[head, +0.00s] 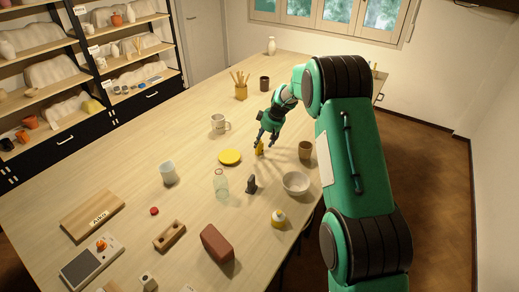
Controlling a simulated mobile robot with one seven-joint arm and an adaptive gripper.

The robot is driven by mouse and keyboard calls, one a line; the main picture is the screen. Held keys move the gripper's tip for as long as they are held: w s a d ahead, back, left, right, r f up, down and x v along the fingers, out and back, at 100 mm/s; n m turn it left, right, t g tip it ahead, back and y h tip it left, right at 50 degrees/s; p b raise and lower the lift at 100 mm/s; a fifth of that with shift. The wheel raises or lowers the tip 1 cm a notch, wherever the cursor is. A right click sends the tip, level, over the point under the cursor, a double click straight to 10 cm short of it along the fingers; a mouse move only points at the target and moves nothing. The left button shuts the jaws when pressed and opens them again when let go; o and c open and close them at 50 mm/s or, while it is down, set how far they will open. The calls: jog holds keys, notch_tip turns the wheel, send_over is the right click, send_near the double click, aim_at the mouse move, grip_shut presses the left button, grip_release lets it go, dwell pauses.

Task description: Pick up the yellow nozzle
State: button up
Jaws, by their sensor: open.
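The yellow nozzle (260,149) is a small upright yellow piece on the light wooden table (130,205), right of the middle of the head view. My gripper (265,143) points down at it from above, with its dark fingers apart. The fingertips are close to the nozzle's upper part and partly hide it. I cannot tell whether either finger touches it.
A yellow disc (230,157) lies just left of the nozzle. A brown cup (305,150) stands to its right, a white bowl (295,183) and a dark holder (251,184) in front, and a white mug (219,124) behind left.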

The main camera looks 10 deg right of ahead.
aim_at(260, 144)
jog(key=shift+f, duration=0.15)
jog(key=shift+x, duration=2.5)
jog(key=shift+a, duration=0.1)
jog(key=c, duration=1.2)
